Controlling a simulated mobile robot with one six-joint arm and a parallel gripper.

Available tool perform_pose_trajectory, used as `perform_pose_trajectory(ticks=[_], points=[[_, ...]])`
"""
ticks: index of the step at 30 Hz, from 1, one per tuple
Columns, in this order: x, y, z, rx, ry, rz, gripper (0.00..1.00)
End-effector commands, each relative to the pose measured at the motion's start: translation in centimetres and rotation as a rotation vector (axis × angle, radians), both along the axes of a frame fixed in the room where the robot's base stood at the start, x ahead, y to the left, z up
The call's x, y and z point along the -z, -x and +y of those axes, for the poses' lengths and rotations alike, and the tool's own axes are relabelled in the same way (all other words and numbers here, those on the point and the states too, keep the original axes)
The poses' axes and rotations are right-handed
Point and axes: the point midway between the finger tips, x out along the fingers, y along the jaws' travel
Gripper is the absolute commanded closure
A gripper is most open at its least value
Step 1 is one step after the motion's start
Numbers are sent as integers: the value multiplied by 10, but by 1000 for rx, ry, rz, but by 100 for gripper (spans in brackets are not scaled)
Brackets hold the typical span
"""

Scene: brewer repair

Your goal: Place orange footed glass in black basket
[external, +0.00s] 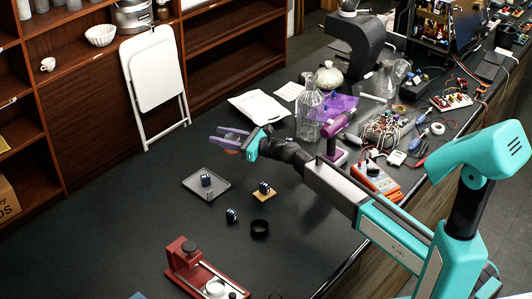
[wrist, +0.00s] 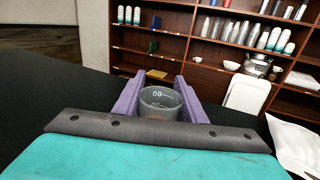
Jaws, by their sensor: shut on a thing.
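My gripper (wrist: 160,100) is shut on a clear grey glass (wrist: 160,103) with white markings, its rim up between the purple fingers. In the external view my gripper (external: 230,142) is held above the dark table, and an orange round part (external: 232,151) shows low on the held glass, so it looks like the orange footed glass. The foot is hidden in the wrist view. A small black round open thing (external: 259,229) stands on the table, below and to the right of my gripper; I cannot tell whether it is the black basket.
A red device (external: 187,258) stands in front. Glass bottles (external: 310,112) and tools crowd the right. The left table is clear.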

Motion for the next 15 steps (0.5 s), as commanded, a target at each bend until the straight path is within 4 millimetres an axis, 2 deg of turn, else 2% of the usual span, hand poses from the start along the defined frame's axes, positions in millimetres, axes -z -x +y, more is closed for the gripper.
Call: perform_pose_trajectory(ticks=[1,8,15], points=[[-7,16,-1,-41,-1,-2,86],[-26,79,-4,-226,-1,-2,86],[-42,147,-21,-414,-1,-3,86]])
